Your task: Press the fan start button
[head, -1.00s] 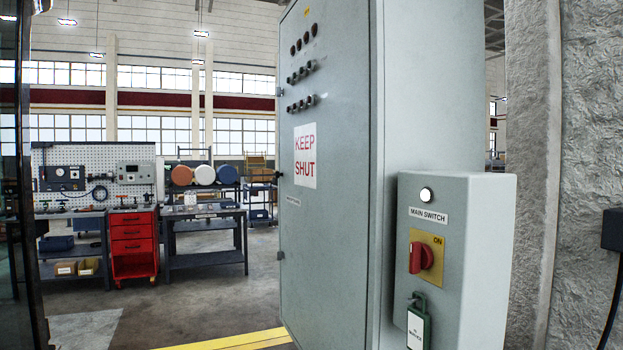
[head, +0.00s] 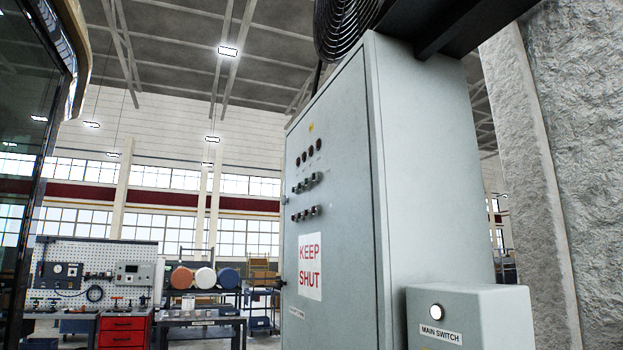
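A tall grey cabinet (head: 345,190) stands at centre right with its door closed. Its door carries rows of small round buttons or lamps (head: 306,183); their labels are too small to read, so I cannot tell which is the fan start button. A caged fan (head: 343,28) shows above the cabinet at the top edge, partly cut off. Neither of my grippers is in view.
A grey main switch box (head: 470,312) with a lit white lamp (head: 436,312) juts out at the lower right. A rough concrete pillar (head: 560,150) stands at the right. A dark glass panel (head: 25,130) is at the left. Workbenches and a red drawer unit (head: 123,330) stand behind.

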